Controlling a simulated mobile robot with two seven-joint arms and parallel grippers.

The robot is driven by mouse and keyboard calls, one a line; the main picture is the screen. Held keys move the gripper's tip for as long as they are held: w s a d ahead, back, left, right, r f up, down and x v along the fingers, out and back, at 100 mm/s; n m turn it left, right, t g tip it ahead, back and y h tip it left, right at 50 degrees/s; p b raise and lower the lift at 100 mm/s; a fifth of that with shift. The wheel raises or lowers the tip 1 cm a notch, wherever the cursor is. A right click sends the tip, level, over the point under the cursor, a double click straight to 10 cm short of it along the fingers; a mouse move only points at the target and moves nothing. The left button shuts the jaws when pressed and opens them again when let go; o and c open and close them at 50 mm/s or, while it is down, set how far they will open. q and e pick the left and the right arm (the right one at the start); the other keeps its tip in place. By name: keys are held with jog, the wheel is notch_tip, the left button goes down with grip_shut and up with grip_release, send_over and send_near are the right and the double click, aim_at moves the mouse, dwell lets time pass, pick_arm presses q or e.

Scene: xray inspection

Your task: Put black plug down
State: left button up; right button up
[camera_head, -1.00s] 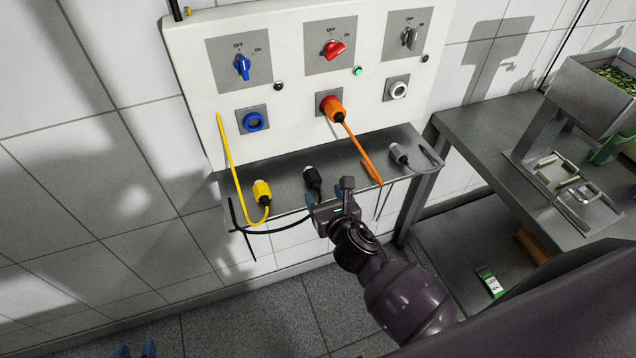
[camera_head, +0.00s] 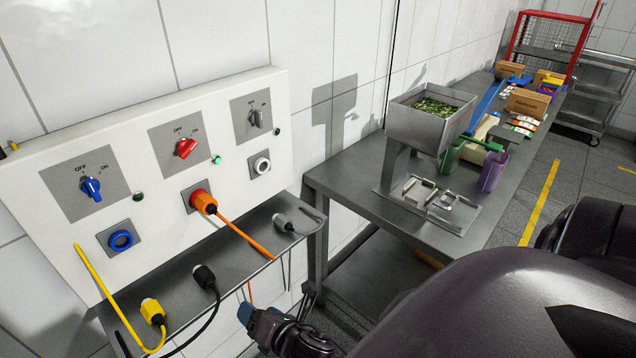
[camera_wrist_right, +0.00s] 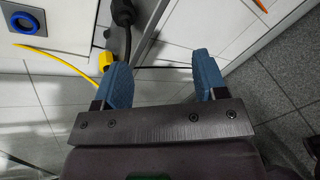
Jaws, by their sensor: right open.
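The black plug (camera_head: 203,276) lies on the metal shelf (camera_head: 175,272) below the white panel, between the yellow and orange cables. Its black cable runs over the shelf's front edge. My right gripper (camera_head: 254,312) is in front of the shelf, right of the plug and apart from it. In the right wrist view the gripper (camera_wrist_right: 160,78) is open, with nothing between its blue fingertips. The plug (camera_wrist_right: 123,12) shows there at the top, beyond the left finger, with its cable running down behind that finger. My left gripper is out of view.
The white panel (camera_head: 60,238) has blue, red and grey switches. An orange plug (camera_head: 204,202) sits in the red socket, with a green lamp lit. A yellow plug (camera_head: 152,309) and a grey plug (camera_head: 283,222) lie on the shelf. A steel table (camera_head: 345,180) stands to the right.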

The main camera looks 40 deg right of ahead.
jog(key=s+d+f+m+g, duration=0.1)
jog(key=s+m, duration=0.4)
jog(key=m, duration=0.7)
jog(key=s+d+f+m+g, duration=0.1)
jog(key=s+d+f+m, duration=0.3)
jog(key=m, duration=0.9)
jog(key=shift+s+d, duration=0.95)
jog(key=shift+d, duration=0.05)
